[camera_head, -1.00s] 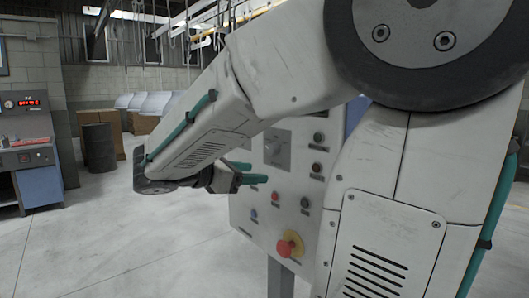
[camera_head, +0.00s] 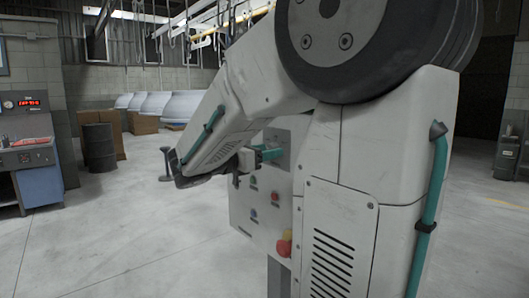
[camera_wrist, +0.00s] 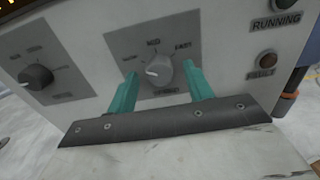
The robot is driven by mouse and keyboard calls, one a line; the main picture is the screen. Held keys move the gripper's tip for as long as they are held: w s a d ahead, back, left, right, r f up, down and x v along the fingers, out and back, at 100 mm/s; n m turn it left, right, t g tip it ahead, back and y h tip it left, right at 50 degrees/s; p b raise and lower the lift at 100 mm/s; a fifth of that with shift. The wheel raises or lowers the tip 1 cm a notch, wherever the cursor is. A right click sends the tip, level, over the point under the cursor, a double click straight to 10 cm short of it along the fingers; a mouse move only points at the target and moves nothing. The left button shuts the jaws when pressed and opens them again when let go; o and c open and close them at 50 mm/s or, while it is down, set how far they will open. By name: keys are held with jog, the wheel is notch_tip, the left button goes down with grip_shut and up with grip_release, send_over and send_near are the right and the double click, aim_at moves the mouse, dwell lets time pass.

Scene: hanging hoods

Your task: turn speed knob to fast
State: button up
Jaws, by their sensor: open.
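The pointer mark sits on the knob's left side. My gripper (camera_wrist: 162,78) is open, with one teal finger on each side of the knob in the wrist view. I cannot tell whether they touch it. In the head view my gripper (camera_head: 257,153) is at the upper part of the white control panel (camera_head: 242,211), hiding the knob.
Another dark knob (camera_wrist: 37,77) is left of the dial plate. The RUNNING and FAULT lamps (camera_wrist: 267,59) are on the right. A red emergency button (camera_head: 284,245) sticks out low on the panel. Open floor (camera_head: 110,225) lies to the left.

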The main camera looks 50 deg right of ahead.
jog(key=c, duration=1)
jog(key=shift+o, duration=0.2)
jog(key=shift+m, duration=0.3)
jog(key=m, duration=2.3)
jog(key=shift+w+r, duration=0.1)
jog(key=shift+m, duration=0.3)
